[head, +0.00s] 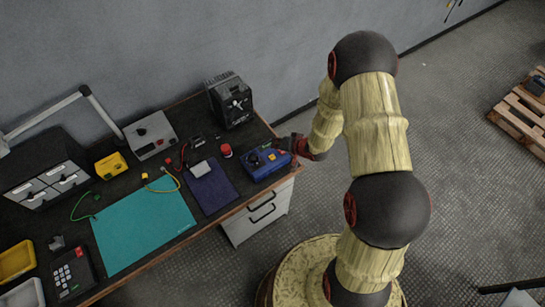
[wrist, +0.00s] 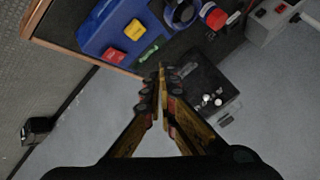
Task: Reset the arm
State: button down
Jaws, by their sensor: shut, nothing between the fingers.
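My arm (head: 376,120) rises from the round base at the lower right and bends over toward the workbench. My gripper (head: 290,143) is at the right end of the bench, beside the blue device (head: 265,163), and is partly hidden by its own wrist. In the wrist view my gripper (wrist: 161,72) is shut and empty, its fingertips together. There the blue device (wrist: 92,40) lies above and left of the fingertips, with a red and a yellow button on top. I cannot tell whether the fingers touch anything.
The workbench (head: 240,203) holds a teal mat (head: 140,228), a dark blue mat (head: 211,188), a black power unit (head: 231,100), a red-capped item (head: 226,150) and a grey box (head: 150,134). A wooden pallet (head: 522,115) lies far right. Floor (head: 455,170) between is clear.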

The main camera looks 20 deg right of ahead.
dwell(0.3)
jog(key=s+d+f+g, duration=0.1)
jog(key=s, duration=0.1)
jog(key=s+d+f+n+g+h, duration=0.1)
jog(key=s+d+f, duration=0.1)
jog(key=s+d+f+g+h, duration=0.1)
jog(key=s+f, duration=0.1)
jog(key=s, duration=0.1)
jog(key=shift+d+n, duration=0.2)
jog(key=shift+n, duration=0.1)
jog(key=s+d+r+n+g+h+b, duration=0.1)
jog(key=s+d+r+g+h, duration=0.3)
jog(key=s+r, duration=0.85)
jog(key=s+a+r+t+b, duration=0.1)
jog(key=s+a+r, duration=0.2)
jog(key=r, duration=0.6)
jog(key=s+a+r+n+t+y+b, duration=0.1)
jog(key=s+a+r+b, duration=0.1)
jog(key=r, duration=0.7)
jog(key=s+a+r+t+y+b, duration=0.1)
jog(key=s+a+r+t, duration=0.1)
jog(key=s+a+r, duration=0.3)
notch_tip(320, 180, up, 4)
jog(key=shift+s+r+n+b, duration=0.1)
jog(key=shift+s+n+b, duration=0.2)
jog(key=shift+b, duration=0.1)
